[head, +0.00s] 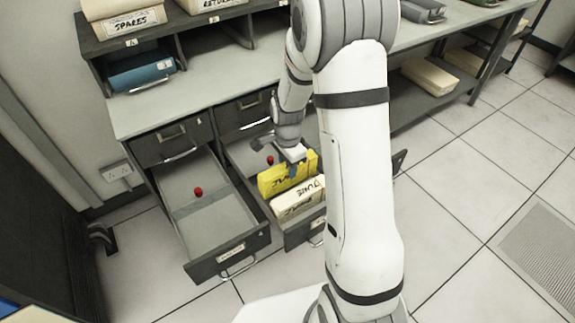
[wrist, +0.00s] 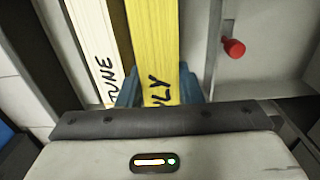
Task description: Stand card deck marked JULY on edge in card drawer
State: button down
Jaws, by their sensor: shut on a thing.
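The yellow card deck marked JULY (head: 284,177) stands on edge in the right open card drawer (head: 303,237), behind a cream deck marked JUNE (head: 298,201). My gripper (head: 292,166) is over the JULY deck and shut on it. In the wrist view the JULY deck (wrist: 157,50) is between the blue fingers, with the "LY" of its marking showing. The JUNE deck (wrist: 97,50) is beside it on the left, with a narrow gap between them. The lower edge of the JULY deck is hidden, so I cannot tell whether it touches the drawer floor.
A red knob (wrist: 234,47) is in the drawer to the right of the JULY deck. An empty open drawer (head: 215,218) with a red knob (head: 198,191) is on the left. A blue deck (head: 140,73) lies in a shelf slot above.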

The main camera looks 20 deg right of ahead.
jog(key=shift+f, duration=0.15)
jog(key=shift+f+b, duration=1.75)
jog(key=shift+f, duration=0.45)
jog(key=c, duration=0.9)
grip_release()
notch_tip(320, 180, up, 8)
jog(key=shift+f+p, duration=0.2)
jog(key=shift+p, duration=0.25)
jog(key=shift+r, duration=0.15)
